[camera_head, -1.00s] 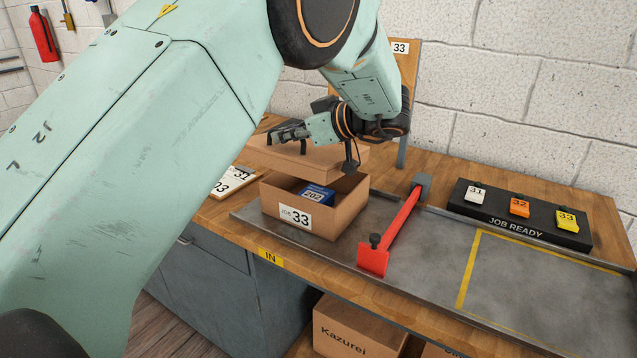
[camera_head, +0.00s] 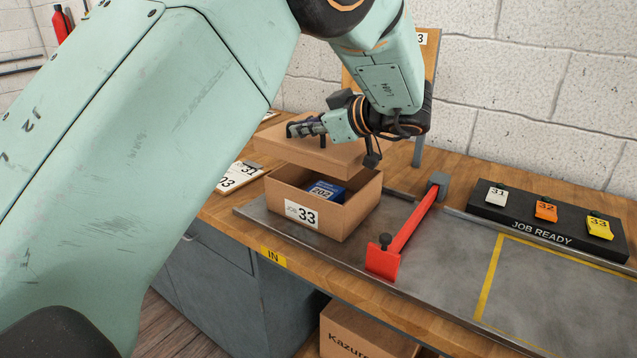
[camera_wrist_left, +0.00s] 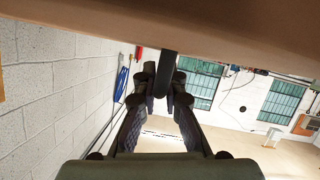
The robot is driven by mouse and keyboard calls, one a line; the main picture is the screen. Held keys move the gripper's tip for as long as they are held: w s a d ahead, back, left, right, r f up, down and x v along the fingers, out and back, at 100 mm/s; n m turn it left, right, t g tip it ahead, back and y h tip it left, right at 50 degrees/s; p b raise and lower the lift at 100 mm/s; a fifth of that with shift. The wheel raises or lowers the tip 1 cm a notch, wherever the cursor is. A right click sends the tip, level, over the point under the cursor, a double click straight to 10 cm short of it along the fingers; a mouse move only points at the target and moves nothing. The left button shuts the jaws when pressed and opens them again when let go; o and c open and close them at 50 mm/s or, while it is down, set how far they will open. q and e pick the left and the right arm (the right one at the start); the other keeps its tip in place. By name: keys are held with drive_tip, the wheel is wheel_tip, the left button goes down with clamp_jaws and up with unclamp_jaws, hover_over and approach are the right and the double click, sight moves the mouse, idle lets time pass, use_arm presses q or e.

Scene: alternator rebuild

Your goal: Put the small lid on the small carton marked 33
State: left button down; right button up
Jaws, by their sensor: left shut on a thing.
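The small carton marked 33 (camera_head: 356,216) stands open on the grey metal plate, its label facing front. A blue box marked 202 (camera_head: 326,192) lies inside it. The brown lid (camera_head: 322,154) is held roughly level above and behind the carton's back rim, apart from its front walls. My left gripper (camera_head: 304,128) is shut on the lid at its far left part. In the left wrist view the lid (camera_wrist_left: 150,22) fills the top, and the gripper's fingers (camera_wrist_left: 162,75) reach toward it. My right gripper is not in view.
A red bar clamp or stop (camera_head: 408,232) lies across the plate right of the carton. A black JOB READY stand (camera_head: 480,205) holds tags 31, 32 and 33. The yellow-marked area (camera_head: 560,290) is empty. Number cards (camera_head: 238,177) lie left of the carton.

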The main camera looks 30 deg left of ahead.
sight(308, 166)
use_arm(q)
wheel_tip(308, 166, down, 4)
drive_tip(key=shift+s+f+b, duration=0.1)
drive_tip(key=shift+f+b, duration=0.05)
drive_tip(key=shift+b, duration=0.25)
drive_tip(key=shift+w+d+f, duration=0.15)
drive_tip(key=shift+w+f, duration=0.05)
drive_tip(key=shift+f, duration=0.3)
drive_tip(key=f, duration=0.1)
drive_tip(key=f+b, duration=0.1)
drive_tip(key=f, duration=0.1)
drive_tip(key=shift+s+a, duration=0.2)
drive_tip(key=shift+w+d, duration=0.1)
drive_tip(key=shift+f, duration=0.3)
drive_tip(key=c, duration=1.4)
unclamp_jaws()
drive_tip(key=shift+c, duration=0.2)
